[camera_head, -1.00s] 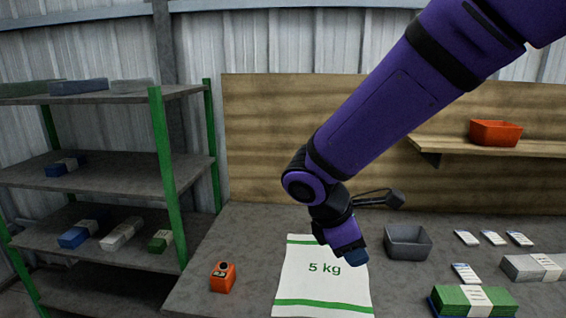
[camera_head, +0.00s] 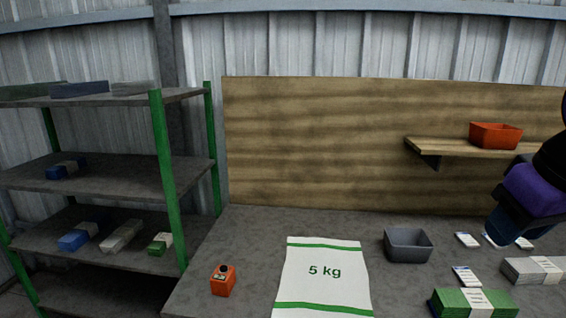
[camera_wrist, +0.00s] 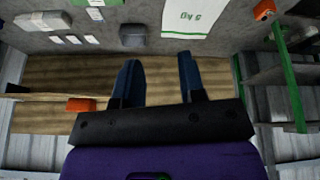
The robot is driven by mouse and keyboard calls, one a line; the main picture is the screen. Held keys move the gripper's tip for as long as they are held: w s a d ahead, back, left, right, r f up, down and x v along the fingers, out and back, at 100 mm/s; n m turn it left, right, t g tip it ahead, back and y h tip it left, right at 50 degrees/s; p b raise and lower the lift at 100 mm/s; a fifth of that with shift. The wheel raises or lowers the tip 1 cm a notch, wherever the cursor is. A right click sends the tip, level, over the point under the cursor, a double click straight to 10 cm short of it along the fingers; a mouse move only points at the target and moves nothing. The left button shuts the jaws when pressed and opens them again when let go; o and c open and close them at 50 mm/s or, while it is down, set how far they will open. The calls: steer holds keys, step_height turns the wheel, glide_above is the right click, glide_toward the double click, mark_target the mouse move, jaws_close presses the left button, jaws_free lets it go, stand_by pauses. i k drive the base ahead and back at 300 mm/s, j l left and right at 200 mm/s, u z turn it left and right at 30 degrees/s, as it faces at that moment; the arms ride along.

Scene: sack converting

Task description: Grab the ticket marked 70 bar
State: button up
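Several small white tickets with blue edges lie on the grey bench at the right in the head view: a left one (camera_head: 467,240), a right one (camera_head: 527,243), one partly behind my gripper (camera_head: 488,239), and a nearer one (camera_head: 467,275). The wrist view shows a row of three tickets (camera_wrist: 73,39) and a separate one (camera_wrist: 95,14). Their print is too small to read, so I cannot tell which is marked 70 bar. My gripper (camera_head: 506,240) is at the right edge, above the back row. In the wrist view its blue fingers (camera_wrist: 157,58) are apart, with nothing between them.
A grey bin (camera_head: 408,247) stands left of the tickets; a white 5 kg sack (camera_head: 322,285) and an orange device (camera_head: 223,280) lie further left. Green bundles (camera_head: 470,303) and grey bundles (camera_head: 530,270) sit in front. A wall shelf (camera_head: 450,147) holds a red bin (camera_head: 495,136).

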mark_target(468, 279)
steer(key=u, duration=1.1)
steer(key=z, duration=1.95)
steer(key=i+l+u, duration=0.3)
steer(key=i, duration=0.15)
steer(key=i+l+u, duration=0.35)
steer(key=i+l, duration=0.05)
steer(key=l, duration=0.05)
